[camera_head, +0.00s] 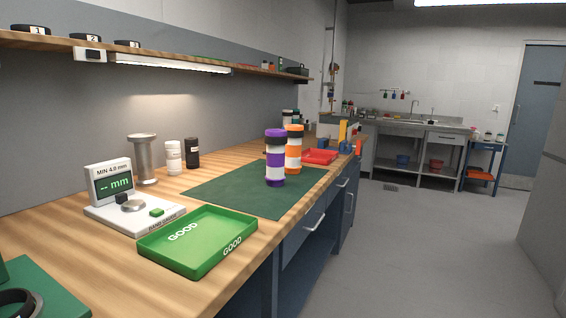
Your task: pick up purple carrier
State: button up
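The purple carrier (275,160) stands upright on the green mat (228,196) on the wooden workbench. It is a cylinder with purple bands at top and bottom, a pale middle and a dark top. An orange carrier (294,140) of similar shape stands just behind it and to the right, partly overlapped by it. My gripper is not in view.
A green GOOD tray (202,266) and a gauge with a display (112,183) are on the near bench. A metal cylinder (145,160), two small bottles and a red tray (319,157) stand farther back. A shelf (190,60) overhangs the bench. The floor at right is clear.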

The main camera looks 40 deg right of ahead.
aim_at(276, 140)
jog(key=z, duration=1)
jog(key=i+l+u, duration=0.1)
jog(key=i+u, duration=0.25)
jog(key=i+l+u, duration=0.75)
jog(key=i, duration=0.2)
